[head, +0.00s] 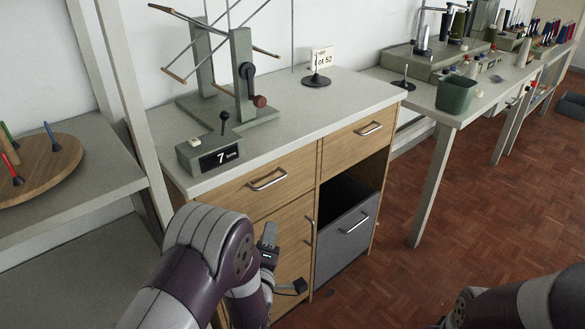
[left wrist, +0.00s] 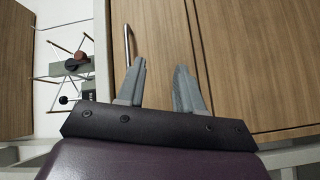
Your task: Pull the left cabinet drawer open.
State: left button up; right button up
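The left drawer (head: 240,190) is a wood-fronted drawer at the top left of the cabinet, flush with its front. Its silver bar handle (head: 268,180) is clear of any gripper. In the left wrist view the drawer front (left wrist: 160,50) and its handle (left wrist: 127,45) show just beyond one fingertip. My left gripper (head: 287,257) is in front of the cabinet, below and right of the handle. In the left wrist view its two fingers (left wrist: 160,80) are apart with nothing between them. My right arm shows at the lower right; its gripper is out of view.
The cabinet top (head: 300,105) holds a yarn winder (head: 243,80) and a counter box (head: 210,152). A second wooden drawer (head: 355,138), an open gap and a grey bin front (head: 345,240) are on the right. A side table (head: 55,185) stands left. Floor (head: 450,225) is clear at right.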

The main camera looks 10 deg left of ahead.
pick_arm(q)
notch_tip(320, 180, up, 4)
jog(key=n+t, duration=0.2)
jog(key=b, duration=0.1)
send_near(272, 187)
jog(key=shift+y, duration=0.3)
jog(key=w+r, duration=0.1)
jog(key=r, duration=0.1)
jog(key=w+r, duration=0.1)
jog(key=r, duration=0.1)
jog(key=w+r, duration=0.2)
jog(key=shift+w+d+r, duration=0.1)
jog(key=shift+d+r, duration=0.05)
jog(key=shift+d, duration=0.2)
grip_shut()
